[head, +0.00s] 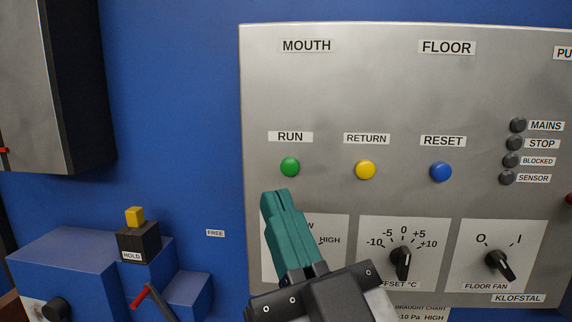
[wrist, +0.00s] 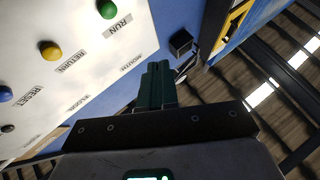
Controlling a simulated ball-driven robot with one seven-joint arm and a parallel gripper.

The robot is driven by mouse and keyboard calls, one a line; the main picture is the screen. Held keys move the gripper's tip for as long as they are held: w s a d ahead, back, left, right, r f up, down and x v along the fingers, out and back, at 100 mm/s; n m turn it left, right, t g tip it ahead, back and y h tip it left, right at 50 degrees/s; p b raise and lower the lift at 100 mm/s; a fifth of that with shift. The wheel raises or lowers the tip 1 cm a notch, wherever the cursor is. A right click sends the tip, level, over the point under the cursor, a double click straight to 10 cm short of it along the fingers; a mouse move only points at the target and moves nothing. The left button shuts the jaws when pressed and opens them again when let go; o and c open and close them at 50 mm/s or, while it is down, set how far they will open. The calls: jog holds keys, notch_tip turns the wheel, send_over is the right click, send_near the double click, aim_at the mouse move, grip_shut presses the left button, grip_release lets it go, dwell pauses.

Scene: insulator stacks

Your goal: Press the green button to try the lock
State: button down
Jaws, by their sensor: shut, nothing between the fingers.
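The green button (head: 290,167) sits under the RUN label on the left of a grey metal panel (head: 350,90). It also shows at the top of the wrist view (wrist: 107,9). My gripper (head: 276,194) has teal fingers, shut together and empty. In the head view its tips appear just below the green button. In the wrist view the fingers (wrist: 158,68) point upward, to the lower right of the green button, and appear apart from it. How far the tips are from the panel is hard to tell.
A yellow RETURN button (head: 365,170) and a blue RESET button (head: 441,172) stand right of the green one. Below are the offset knob (head: 402,258) and floor fan knob (head: 497,260). A blue box (head: 75,265) with a red lever (head: 143,297) is at lower left.

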aim_at(290, 167)
dwell(0.4)
jog(key=shift+w+d+p, duration=0.15)
jog(key=shift+w+p, duration=1.4)
jog(key=shift+w, duration=2.85)
jog(key=shift+w, duration=0.4)
jog(key=shift+w, duration=0.5)
jog(key=shift+s, duration=0.95)
